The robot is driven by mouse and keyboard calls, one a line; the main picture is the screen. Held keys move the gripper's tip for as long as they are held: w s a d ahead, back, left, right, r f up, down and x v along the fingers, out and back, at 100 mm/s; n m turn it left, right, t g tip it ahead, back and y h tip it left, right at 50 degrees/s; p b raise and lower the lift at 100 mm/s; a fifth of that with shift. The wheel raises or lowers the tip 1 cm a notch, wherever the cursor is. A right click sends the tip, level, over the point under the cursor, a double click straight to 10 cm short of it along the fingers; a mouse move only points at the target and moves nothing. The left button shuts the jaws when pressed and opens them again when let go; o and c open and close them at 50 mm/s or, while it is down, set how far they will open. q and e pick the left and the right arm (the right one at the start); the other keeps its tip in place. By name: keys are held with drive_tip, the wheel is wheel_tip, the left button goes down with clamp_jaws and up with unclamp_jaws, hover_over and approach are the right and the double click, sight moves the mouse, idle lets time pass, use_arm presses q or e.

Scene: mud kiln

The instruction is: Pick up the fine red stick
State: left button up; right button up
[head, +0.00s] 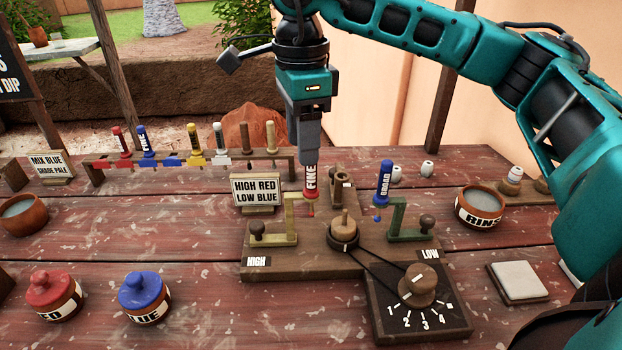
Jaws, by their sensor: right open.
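The fine red stick (311,184) stands upright at the yellow HIGH bracket (290,222) of the wooden stand. It has a white band lettered FINE, a red collar and a small red tip below. My right gripper (309,160) points straight down over it, with its fingertips at the stick's top end. The jaws are open, and they hide the top of the stick. I cannot tell whether they touch it. My left gripper is not in view.
A blue BROAD stick (384,180) stands at the green LOW bracket (396,225) to the right. A sign (257,191) reading HIGH RED LOW BLUE is close on the left. A rack (95,172) of coloured sticks stands behind left. A RINSE bowl (480,207) is at right.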

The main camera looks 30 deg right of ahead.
sight(311, 191)
drive_tip(key=f, duration=0.3)
drive_tip(key=s+d+f, duration=0.1)
drive_tip(key=f, duration=0.1)
drive_tip(key=shift+a+f, duration=0.1)
drive_tip(key=shift+f, duration=0.25)
clamp_jaws()
